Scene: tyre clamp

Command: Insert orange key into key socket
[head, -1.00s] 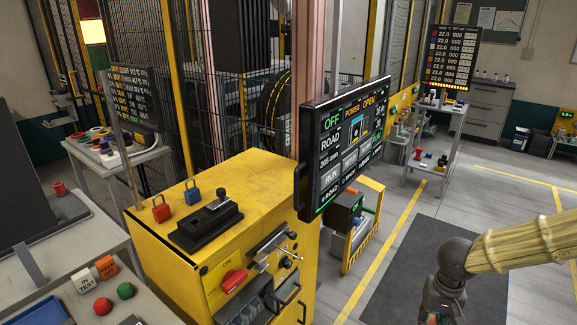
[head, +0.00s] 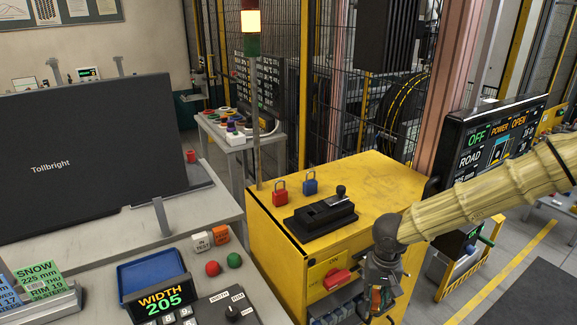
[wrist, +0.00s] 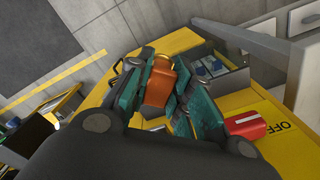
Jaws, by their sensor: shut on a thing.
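My gripper (head: 376,300) is in front of the yellow cabinet (head: 385,180), near its front face. In the wrist view the teal fingers of my gripper (wrist: 158,92) are shut on the orange key (wrist: 160,84), whose orange body shows between them. In the head view the key is too small and covered to make out clearly. I cannot pick out the key socket; my arm and gripper cover part of the cabinet front. I cannot tell whether the key touches anything beyond the fingers.
A red switch handle (head: 337,277) is on the cabinet front, left of my gripper. A red padlock (head: 280,193), a blue padlock (head: 310,183) and a black lever unit (head: 320,216) are on top. A desk with a blue tray (head: 152,272) stands at left.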

